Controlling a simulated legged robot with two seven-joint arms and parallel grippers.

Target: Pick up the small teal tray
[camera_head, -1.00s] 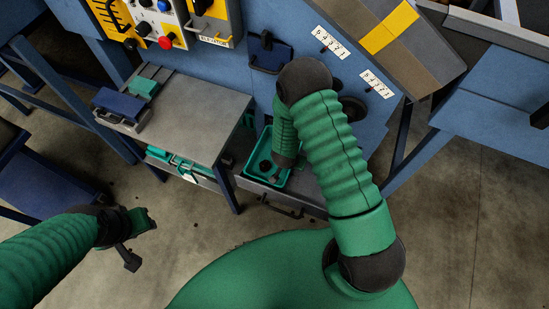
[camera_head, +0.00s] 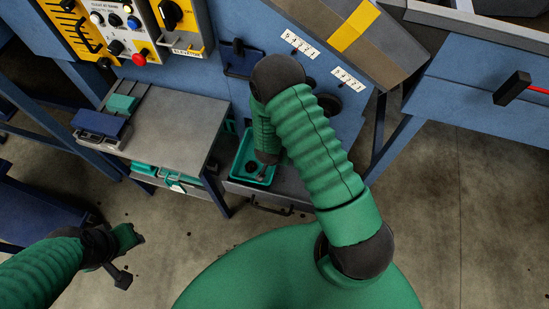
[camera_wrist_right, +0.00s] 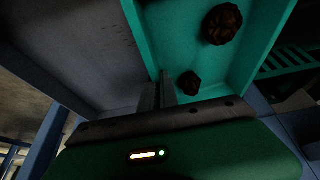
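The small teal tray (camera_head: 240,176) sits on a dark drawer-like surface at the lower front of the blue machine. It holds dark lumps like potatoes, and two of them (camera_wrist_right: 222,24) show in the right wrist view. My right gripper (camera_head: 262,175) points down at the tray; my arm hides part of the tray. In the right wrist view its fingers (camera_wrist_right: 159,88) are close together at the tray's wall (camera_wrist_right: 142,35), with the wall running in between them. My left gripper (camera_head: 130,257) is open and empty above the floor at lower left.
A drawer handle (camera_head: 270,207) projects below the tray. Bare floor lies at right.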

